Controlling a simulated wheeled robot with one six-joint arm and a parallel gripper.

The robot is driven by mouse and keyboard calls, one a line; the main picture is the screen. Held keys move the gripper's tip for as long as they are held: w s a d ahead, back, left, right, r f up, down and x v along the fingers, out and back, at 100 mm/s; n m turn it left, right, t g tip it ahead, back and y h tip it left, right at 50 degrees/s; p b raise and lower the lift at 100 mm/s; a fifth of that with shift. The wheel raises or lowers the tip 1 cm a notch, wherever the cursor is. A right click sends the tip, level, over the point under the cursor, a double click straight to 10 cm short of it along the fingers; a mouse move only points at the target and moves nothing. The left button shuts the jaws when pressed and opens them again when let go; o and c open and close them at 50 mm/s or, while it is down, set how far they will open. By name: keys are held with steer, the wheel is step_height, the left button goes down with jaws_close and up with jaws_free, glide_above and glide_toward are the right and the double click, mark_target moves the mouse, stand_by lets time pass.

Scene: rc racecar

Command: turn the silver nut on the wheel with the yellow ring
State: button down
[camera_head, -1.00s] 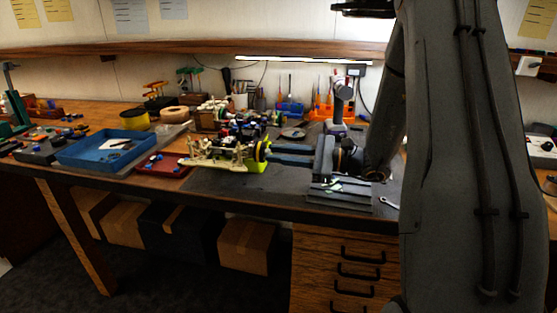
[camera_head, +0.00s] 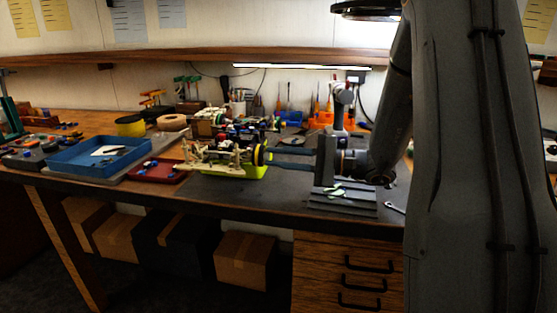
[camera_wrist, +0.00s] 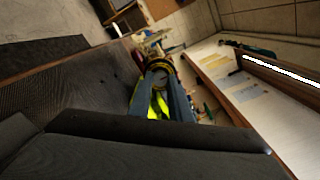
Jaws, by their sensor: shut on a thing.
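The wheel with the yellow ring (camera_head: 258,155) is on the near right side of the pale racecar chassis (camera_head: 215,158), which rests on a lime-green stand (camera_head: 254,172). My gripper (camera_head: 269,157) reaches in from the right, level, with its two long fingers ending at this wheel. In the wrist view, the fingers run forward to the ringed wheel (camera_wrist: 161,70), with the lime-green stand (camera_wrist: 153,105) showing between them. The silver nut is too small and hidden at the fingertips to make out. The jaws are closed on it at the wheel's centre.
A grey slotted plate (camera_head: 342,201) with small green pieces lies under my gripper. A wrench (camera_head: 396,208) lies to its right. A red tray (camera_head: 158,170) and a blue tray (camera_head: 103,157) stand left of the car. Tools and an orange holder (camera_head: 322,124) stand behind.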

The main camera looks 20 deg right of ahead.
stand_by(0.3)
steer(key=c, duration=1.6)
jaws_free()
steer(key=shift+d, duration=0.1)
steer(key=b+v, duration=0.1)
steer(key=v, duration=0.6)
steer(key=shift+s+d, duration=0.2)
steer(key=shift+d, duration=0.1)
steer(key=shift+a, duration=0.1)
